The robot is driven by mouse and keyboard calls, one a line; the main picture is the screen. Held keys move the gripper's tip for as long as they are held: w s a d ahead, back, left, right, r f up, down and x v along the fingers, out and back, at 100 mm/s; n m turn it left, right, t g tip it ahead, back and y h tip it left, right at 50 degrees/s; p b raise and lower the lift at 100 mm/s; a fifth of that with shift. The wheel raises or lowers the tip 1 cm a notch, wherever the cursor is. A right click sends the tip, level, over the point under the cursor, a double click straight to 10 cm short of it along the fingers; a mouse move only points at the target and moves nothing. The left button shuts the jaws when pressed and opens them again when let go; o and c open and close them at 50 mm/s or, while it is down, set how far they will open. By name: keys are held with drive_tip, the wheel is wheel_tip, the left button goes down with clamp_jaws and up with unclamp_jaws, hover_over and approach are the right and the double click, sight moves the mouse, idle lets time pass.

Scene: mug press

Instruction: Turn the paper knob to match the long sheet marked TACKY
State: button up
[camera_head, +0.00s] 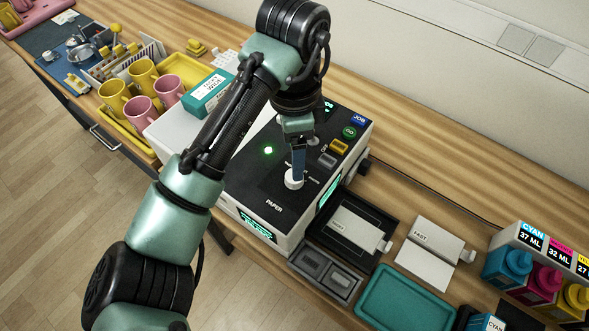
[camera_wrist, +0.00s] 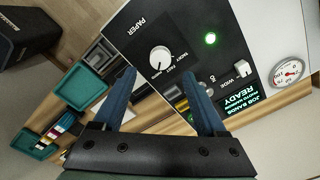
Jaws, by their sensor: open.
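The white round paper knob (camera_head: 293,181) stands on the black top panel of the press (camera_head: 245,195), near the PAPER label. In the wrist view the knob (camera_wrist: 160,59) has a small dark mark and several tiny labels around it, among them FAST and what looks like TACKY. I cannot tell surely which label the mark points at. My gripper (camera_head: 297,165) is open, fingers pointing down close to the knob. In the wrist view its blue fingers (camera_wrist: 160,76) are spread apart with nothing between them. A white sheet (camera_head: 355,229) lies in a black tray; its small marking is unreadable.
Another white sheet (camera_head: 430,252) marked FAST lies right of the tray. A teal tray (camera_head: 405,298), a grey two-part box (camera_head: 325,275) and ink bottles (camera_head: 507,266) stand at the right. Pink and yellow mugs (camera_head: 142,110) stand left. A green light (camera_head: 268,150) glows on the press.

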wheel_tip(320, 180, down, 7)
drive_tip(key=shift+r, duration=0.1)
idle(0.3)
clamp_jaws()
